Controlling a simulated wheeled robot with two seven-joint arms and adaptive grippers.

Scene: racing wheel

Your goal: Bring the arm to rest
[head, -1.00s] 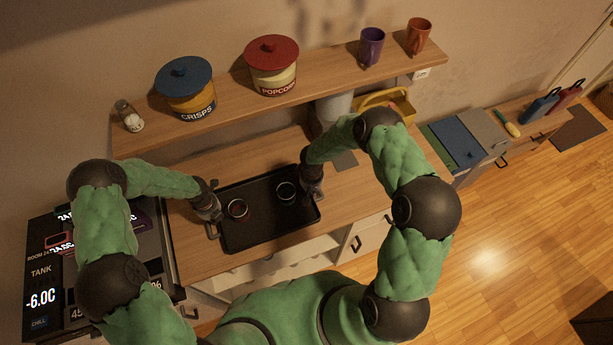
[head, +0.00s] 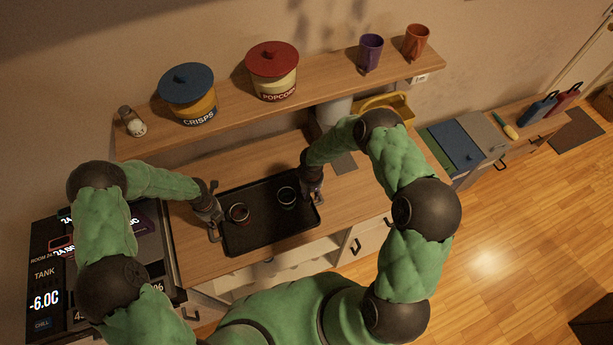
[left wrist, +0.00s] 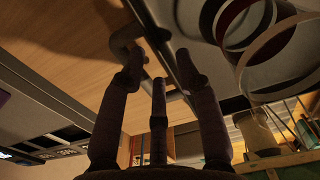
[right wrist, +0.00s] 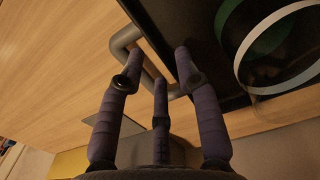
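A black tray (head: 265,240) is over the wooden counter; I cannot tell whether it touches it. Two round glasses stand on it, a red-tinted one (head: 238,214) at left and a green-tinted one (head: 287,196) at right. My left gripper (head: 213,212) is at the tray's left end; the left wrist view shows its fingers spread around the grey left handle (left wrist: 124,40). My right gripper (head: 314,190) is at the right end; the right wrist view shows its fingers spread around the right handle (right wrist: 124,40). Whether any finger touches a handle is unclear.
A wall shelf (head: 225,112) above the counter carries a crisps canister (head: 190,98), a popcorn canister (head: 272,75), a shaker and two mugs. A dark display panel (head: 48,270) is at left. A yellow basket (head: 392,103) stands behind my right arm.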

